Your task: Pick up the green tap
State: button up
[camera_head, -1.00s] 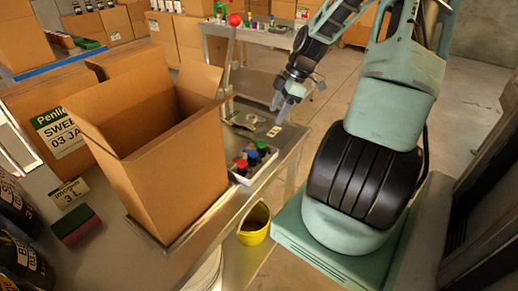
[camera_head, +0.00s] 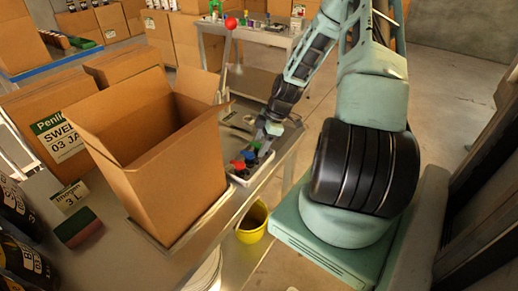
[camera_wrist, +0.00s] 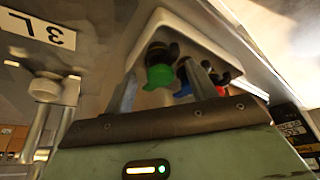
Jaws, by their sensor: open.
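The green tap (camera_wrist: 161,74) shows in the wrist view, seen from close up, with a dark part behind it. It lies between the two fingers of my gripper (camera_wrist: 162,70), which are apart with visible gaps on both sides. The tap is in a white tray (camera_wrist: 198,32) with a blue tap (camera_wrist: 184,90) and a red tap (camera_wrist: 220,90), partly hidden behind the right finger. In the head view my gripper (camera_head: 264,139) is down at the far end of the white tray (camera_head: 240,181), and its fingertips partly cover the taps there.
A large open cardboard box (camera_head: 165,165) stands on the metal table just left of the tray. A red-knobbed lever (camera_head: 231,24) rises behind it. A yellow bucket (camera_head: 252,222) is below the table edge. A dark red and green block (camera_head: 76,228) lies at the near left.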

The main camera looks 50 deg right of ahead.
jog(key=c, duration=1.1)
